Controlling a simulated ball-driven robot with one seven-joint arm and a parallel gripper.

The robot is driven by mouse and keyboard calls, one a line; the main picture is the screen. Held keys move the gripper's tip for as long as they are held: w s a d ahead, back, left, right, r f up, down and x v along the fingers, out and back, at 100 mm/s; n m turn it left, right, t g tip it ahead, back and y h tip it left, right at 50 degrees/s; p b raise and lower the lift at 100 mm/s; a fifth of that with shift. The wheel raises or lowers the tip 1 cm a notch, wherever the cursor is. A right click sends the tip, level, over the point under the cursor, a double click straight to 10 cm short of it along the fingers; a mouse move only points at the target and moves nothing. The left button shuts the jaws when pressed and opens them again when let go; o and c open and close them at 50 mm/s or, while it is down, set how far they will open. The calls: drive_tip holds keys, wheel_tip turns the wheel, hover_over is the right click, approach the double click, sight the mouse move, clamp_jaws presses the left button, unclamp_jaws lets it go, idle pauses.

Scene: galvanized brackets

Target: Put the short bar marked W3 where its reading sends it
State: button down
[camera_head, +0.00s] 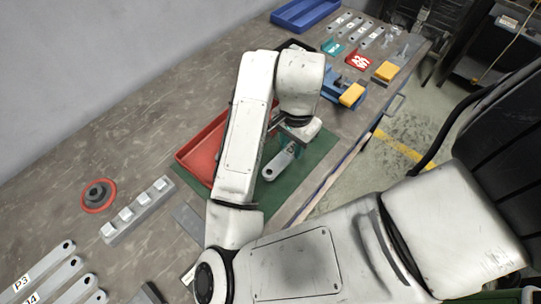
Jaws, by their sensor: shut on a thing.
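My gripper (292,146) is over the green mat (318,152), shut on a short grey metal bar. The bar (276,167) shows one rounded end with a hole, sticking out to the lower left of the jaws. Its other end and any marking are hidden by my gripper, so I cannot read W3 on it. I cannot tell whether the bar touches the mat. Several grey bars with white labels (346,27) lie at the far end, their labels too small to read.
A red tray (187,155) sits left of the mat, partly behind my arm. A blue tray (293,22), a blue fixture with a yellow part (351,95) and another yellow block (387,71) stand farther back. A grey block with several studs (137,211) and a red-rimmed disc (98,195) are left.

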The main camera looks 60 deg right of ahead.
drive_tip(key=b, duration=0.1)
approach(272, 157)
drive_tip(key=shift+s+a+f, duration=0.9)
drive_tip(key=shift+s+f, duration=0.05)
drive_tip(key=shift+s, duration=0.2)
drive_tip(key=shift+w+f, duration=0.2)
drive_tip(key=shift+w, duration=0.1)
drive_tip(key=shift+w+f, duration=0.5)
drive_tip(key=shift+f, duration=1.6)
drive_tip(key=shift+f, duration=0.2)
drive_tip(key=c, duration=0.8)
unclamp_jaws()
